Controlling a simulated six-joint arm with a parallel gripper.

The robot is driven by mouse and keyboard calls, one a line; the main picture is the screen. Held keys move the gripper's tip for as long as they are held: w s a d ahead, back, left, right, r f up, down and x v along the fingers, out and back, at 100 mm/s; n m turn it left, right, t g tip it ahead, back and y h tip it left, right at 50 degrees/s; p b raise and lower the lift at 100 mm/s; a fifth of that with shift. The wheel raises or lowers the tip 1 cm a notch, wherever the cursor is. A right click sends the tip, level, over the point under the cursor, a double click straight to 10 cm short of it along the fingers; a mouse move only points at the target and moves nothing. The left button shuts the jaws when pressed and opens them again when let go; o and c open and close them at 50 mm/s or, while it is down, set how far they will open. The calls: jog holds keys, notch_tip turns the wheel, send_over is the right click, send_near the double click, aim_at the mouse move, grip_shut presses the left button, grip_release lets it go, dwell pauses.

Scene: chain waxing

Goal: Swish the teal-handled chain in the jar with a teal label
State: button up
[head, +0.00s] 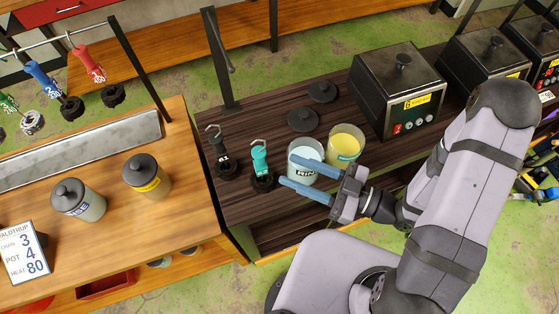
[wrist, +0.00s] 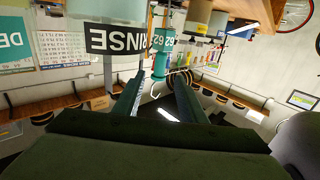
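The teal-handled chain (head: 260,158) stands upright on the dark bench, with a hook on top and a dark chain bundle at its base. My gripper (head: 286,170) is open and empty, its blue fingers pointing at the teal handle from the right. In the wrist view the teal handle (wrist: 161,62) shows ahead of the gap between the fingers (wrist: 157,88), with its hook hanging down in this inverted picture. The jar with a teal label (head: 344,147) holds yellow liquid and stands behind my gripper, right of the rinse jar.
The rinse jar (head: 305,161), with a black label and pale blue liquid, stands beside my upper finger; it is also close in the wrist view (wrist: 105,38). A black-handled chain (head: 222,151) stands left of the teal one. Two dark lids (head: 303,120) and a metal heater (head: 398,85) are behind.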

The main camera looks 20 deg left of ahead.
aim_at(259, 157)
jog(key=shift+a+p, duration=0.3)
jog(key=shift+a, duration=4.6)
grip_shut()
jog(key=shift+r, duration=0.1)
jog(key=shift+r+p, duration=2.4)
jog(key=shift+r, duration=0.55)
